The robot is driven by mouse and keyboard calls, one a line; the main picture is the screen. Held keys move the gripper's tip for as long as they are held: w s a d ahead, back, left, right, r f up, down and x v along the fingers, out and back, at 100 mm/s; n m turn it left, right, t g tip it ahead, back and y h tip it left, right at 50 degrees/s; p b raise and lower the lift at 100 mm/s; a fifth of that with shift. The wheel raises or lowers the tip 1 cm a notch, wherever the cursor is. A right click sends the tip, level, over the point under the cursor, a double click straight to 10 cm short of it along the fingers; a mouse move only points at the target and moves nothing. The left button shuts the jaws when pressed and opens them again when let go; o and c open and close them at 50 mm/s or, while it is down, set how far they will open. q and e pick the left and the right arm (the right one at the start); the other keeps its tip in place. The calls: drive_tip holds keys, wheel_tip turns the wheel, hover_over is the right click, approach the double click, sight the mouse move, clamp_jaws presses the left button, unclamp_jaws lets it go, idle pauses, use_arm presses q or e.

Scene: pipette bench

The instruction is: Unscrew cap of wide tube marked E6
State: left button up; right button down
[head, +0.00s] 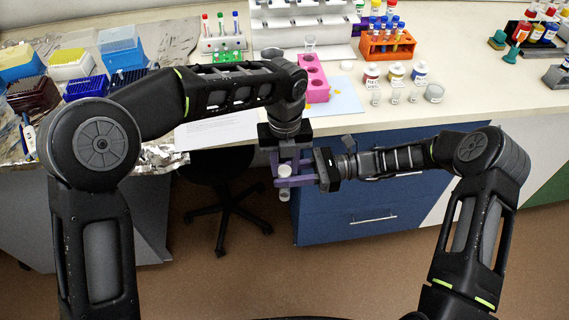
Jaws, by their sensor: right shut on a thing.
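A small tube (284,195) with a white cap (284,171) is held upright in the air in front of the bench edge. Its mark is too small to read. My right gripper (285,183) reaches in from the right and is shut on the tube, below the cap. My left gripper (287,164) points down just above. Its purple fingers look spread apart around or beside the cap; whether they touch it cannot be told. The two grippers overlap in the picture and partly hide each other.
A pink rack (313,72) stands on the bench behind my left wrist. Several capped bottles and clear tubes (396,73) stand to its right. An orange rack (388,42) and a white rack (222,45) are farther back. Blue drawers (350,225) lie below the bench edge.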

use_arm(q)
clamp_jaws()
drive_tip(key=o, duration=0.6)
unclamp_jaws()
drive_tip(key=shift+r, duration=0.1)
drive_tip(key=shift+r, duration=2.15)
drive_tip(key=shift+r, duration=0.1)
drive_tip(key=shift+c, duration=0.3)
wheel_tip(320, 180, up, 3)
drive_tip(key=shift+r, duration=0.2)
drive_tip(key=shift+f, duration=0.15)
